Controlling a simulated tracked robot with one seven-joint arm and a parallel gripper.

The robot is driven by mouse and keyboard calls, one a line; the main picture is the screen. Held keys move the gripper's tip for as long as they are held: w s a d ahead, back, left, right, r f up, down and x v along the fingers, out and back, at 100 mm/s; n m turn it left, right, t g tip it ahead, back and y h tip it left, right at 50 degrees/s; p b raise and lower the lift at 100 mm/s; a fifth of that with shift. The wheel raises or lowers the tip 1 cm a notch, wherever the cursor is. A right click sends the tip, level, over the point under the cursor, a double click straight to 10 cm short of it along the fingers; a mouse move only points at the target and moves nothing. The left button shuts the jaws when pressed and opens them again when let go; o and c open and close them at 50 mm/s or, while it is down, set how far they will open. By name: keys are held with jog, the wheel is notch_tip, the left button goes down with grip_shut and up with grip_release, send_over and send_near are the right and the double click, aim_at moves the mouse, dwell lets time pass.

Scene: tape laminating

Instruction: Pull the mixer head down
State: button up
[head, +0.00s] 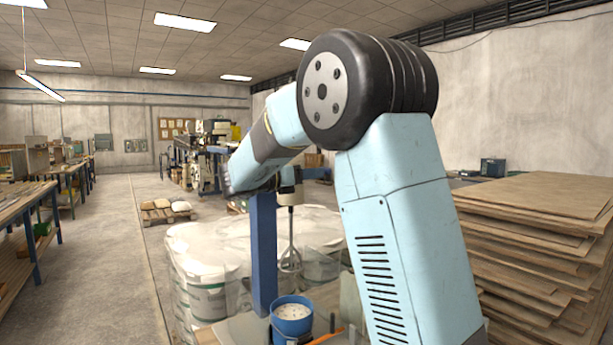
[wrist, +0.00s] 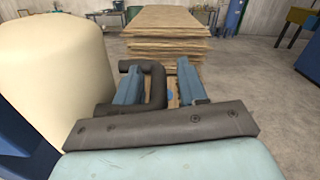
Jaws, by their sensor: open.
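The mixer stands in the head view, with a blue upright column (head: 263,255), a pale mixer head (head: 291,193) and a whisk (head: 290,255) hanging from it. The whisk is above and apart from a blue bucket (head: 291,318) of pale mix. In the wrist view the large cream cylinder (wrist: 62,75) at left appears to be the mixer head. A dark bent handle (wrist: 158,88) lies in the space between the two fingers of my gripper (wrist: 160,75), nearer the left finger. My gripper is open; whether it touches the handle I cannot tell. My arm hides the gripper in the head view.
A stack of brown boards (head: 540,225) stands at right, also ahead in the wrist view (wrist: 168,35). Wrapped buckets (head: 200,275) stand behind the mixer. Workbenches (head: 30,210) line the left side. The aisle floor (head: 115,260) is clear.

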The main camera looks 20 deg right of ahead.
grip_shut()
dwell(0.3)
dwell(0.3)
